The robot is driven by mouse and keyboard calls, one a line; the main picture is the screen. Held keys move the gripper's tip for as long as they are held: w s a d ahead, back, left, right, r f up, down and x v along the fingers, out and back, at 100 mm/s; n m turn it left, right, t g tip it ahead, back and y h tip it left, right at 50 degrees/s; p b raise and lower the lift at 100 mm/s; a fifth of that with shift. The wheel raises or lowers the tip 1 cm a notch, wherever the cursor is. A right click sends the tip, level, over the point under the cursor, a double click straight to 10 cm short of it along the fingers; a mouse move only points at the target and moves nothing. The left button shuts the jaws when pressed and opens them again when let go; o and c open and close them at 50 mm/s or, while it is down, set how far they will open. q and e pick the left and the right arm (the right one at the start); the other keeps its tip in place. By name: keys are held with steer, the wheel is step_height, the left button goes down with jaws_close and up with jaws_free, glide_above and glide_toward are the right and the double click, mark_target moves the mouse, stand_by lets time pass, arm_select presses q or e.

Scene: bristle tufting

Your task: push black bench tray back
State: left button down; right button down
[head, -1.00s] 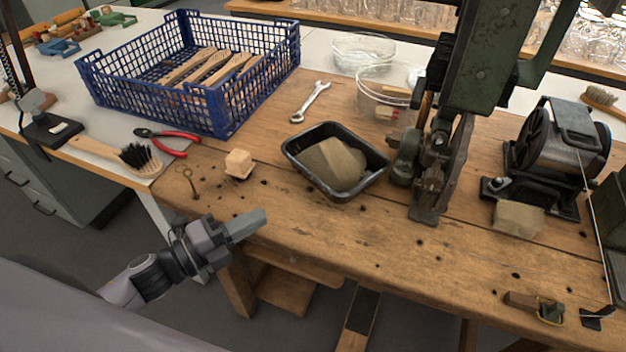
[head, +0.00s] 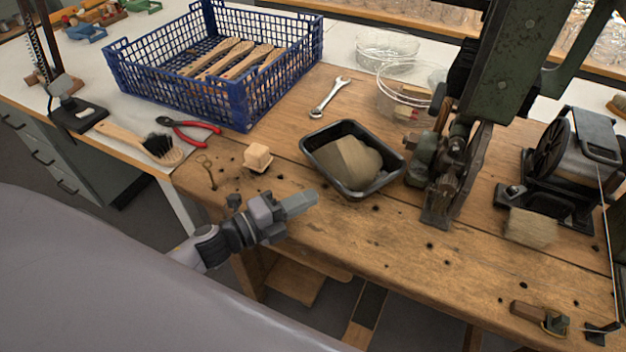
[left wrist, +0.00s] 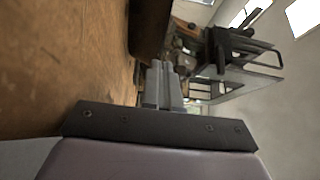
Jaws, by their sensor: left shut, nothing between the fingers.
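The black bench tray (head: 309,158) sits on the wooden bench, left of the green machine, with a grey-brown lump (head: 350,160) in it. My left gripper (head: 314,198) is shut and empty. In the head view it is just in front of the tray's near left side, with a small gap of bench seeming to show between them. In the left wrist view the shut fingers (left wrist: 158,68) point towards a dark shape close ahead, likely the tray's wall. My right gripper is not in view.
A wrench (head: 328,98) and glass bowls (head: 388,52) lie behind the tray. The green machine (head: 505,65) stands close on its right. A small wooden block (head: 257,157), red pliers (head: 190,128) and a blue crate (head: 180,100) are to the left.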

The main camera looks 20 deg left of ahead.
arm_select(q)
steer(key=shift+w, duration=2.4)
